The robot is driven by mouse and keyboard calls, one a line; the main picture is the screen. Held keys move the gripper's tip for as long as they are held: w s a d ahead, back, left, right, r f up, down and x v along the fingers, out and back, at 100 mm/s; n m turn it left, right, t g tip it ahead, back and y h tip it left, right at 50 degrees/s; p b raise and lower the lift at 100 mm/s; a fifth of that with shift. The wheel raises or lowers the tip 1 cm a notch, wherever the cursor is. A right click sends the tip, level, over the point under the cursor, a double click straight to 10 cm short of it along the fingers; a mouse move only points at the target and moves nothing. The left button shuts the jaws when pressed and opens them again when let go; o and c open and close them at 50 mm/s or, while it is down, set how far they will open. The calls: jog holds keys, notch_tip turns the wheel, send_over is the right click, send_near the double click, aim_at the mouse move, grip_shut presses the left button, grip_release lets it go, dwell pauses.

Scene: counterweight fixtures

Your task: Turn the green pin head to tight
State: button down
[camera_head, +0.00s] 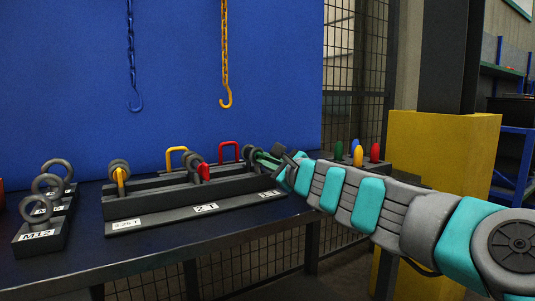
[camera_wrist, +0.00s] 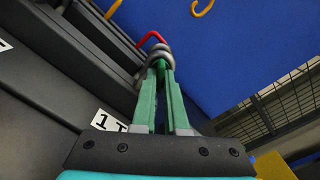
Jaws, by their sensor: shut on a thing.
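My gripper (camera_wrist: 161,66) is shut at the grey shackle (camera_wrist: 158,52) at the rack's right end, by the 1 T label. The gripper also shows in the head view (camera_head: 264,158), reaching in from the right. Its fingers are green and their tips meet just under the shackle's rounded grey end. The green pin head is between the fingertips and mostly hidden; its edges are hard to tell from the green fingers. I cannot tell how far the pin is turned.
The dark rack (camera_head: 160,213) also holds shackles with a yellow pin head (camera_head: 121,176) and a red one (camera_head: 204,172). Several eye bolts (camera_head: 50,185) stand at left. A blue hook (camera_head: 134,104) and a yellow hook (camera_head: 226,98) hang behind. A yellow post (camera_head: 445,150) stands right.

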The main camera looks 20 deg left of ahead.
jog(key=m+p, duration=0.2)
jog(key=m, duration=0.2)
jog(key=shift+s+a, duration=0.1)
jog(key=shift+f+m+p, duration=0.1)
jog(key=shift+m+p, duration=0.35)
jog(key=shift+m, duration=1.65)
jog(key=c, duration=0.9)
grip_release()
jog(key=shift+c, duration=0.2)
jog(key=shift+b+v, duration=0.5)
jog(key=shift+v, duration=3.45)
